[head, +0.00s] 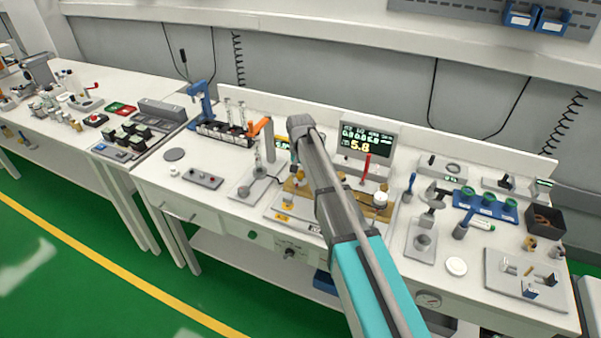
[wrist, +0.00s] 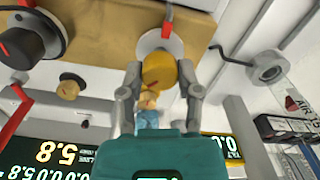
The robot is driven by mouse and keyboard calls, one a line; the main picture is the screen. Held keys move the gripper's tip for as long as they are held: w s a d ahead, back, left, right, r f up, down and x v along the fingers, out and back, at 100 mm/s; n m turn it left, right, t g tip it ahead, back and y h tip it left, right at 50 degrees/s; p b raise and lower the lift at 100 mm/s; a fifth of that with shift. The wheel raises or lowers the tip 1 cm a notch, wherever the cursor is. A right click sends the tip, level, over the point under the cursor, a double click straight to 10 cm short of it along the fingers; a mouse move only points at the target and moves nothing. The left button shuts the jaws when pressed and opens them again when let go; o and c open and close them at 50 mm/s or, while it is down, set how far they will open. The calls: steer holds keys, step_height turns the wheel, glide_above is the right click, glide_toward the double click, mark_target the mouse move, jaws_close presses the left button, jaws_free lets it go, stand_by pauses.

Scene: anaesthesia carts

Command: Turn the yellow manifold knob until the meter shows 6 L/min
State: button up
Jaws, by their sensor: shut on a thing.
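The yellow manifold knob (wrist: 158,70) is in the upper middle of the wrist view, in front of a pale round disc on the wooden board. My gripper (wrist: 160,78) is shut on it, with one grey finger on each side. In the head view my arm hides the knob and most of the gripper. The meter (head: 366,139) stands at the back of the bench behind the manifold, and its large yellow digits read 5.8. The meter's screen also shows at the lower left of the wrist view (wrist: 55,155), again with 5.8.
A black knob (wrist: 22,42) and a small brass knob (wrist: 72,86) sit to the left in the wrist view. A red-handled lever (head: 366,168) stands before the meter. A blue rack (head: 485,206) with green rings and a dark box (head: 545,221) lie to the right.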

jaws_close()
steer(key=shift+n, duration=0.4)
steer(key=o, duration=0.9)
jaws_free()
steer(key=shift+m, duration=0.4)
